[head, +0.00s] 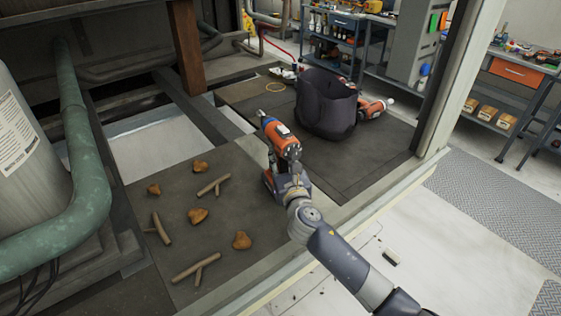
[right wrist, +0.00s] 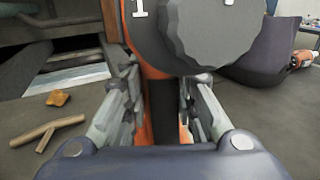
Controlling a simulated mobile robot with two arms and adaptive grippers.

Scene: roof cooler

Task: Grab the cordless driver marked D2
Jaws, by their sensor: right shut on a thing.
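An orange and dark grey cordless driver (head: 283,143) stands upright at the front edge of the dark platform. My right gripper (head: 291,178) is shut on its handle. In the right wrist view the driver's grey round end (right wrist: 215,30) fills the top, and the gripper's fingers (right wrist: 163,100) close on both sides of the dark grip. I cannot read a D2 mark on it. A second orange tool (head: 372,107) lies beside the dark bag, partly hidden; its mark is not readable. My left gripper is not in view.
A dark open bag (head: 322,112) stands behind the held driver. Brown sticks (head: 196,267) and several orange-brown lumps (head: 198,215) lie on the platform to the left. A post (head: 447,75) rises at the right. A green pipe (head: 85,190) curves at the far left.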

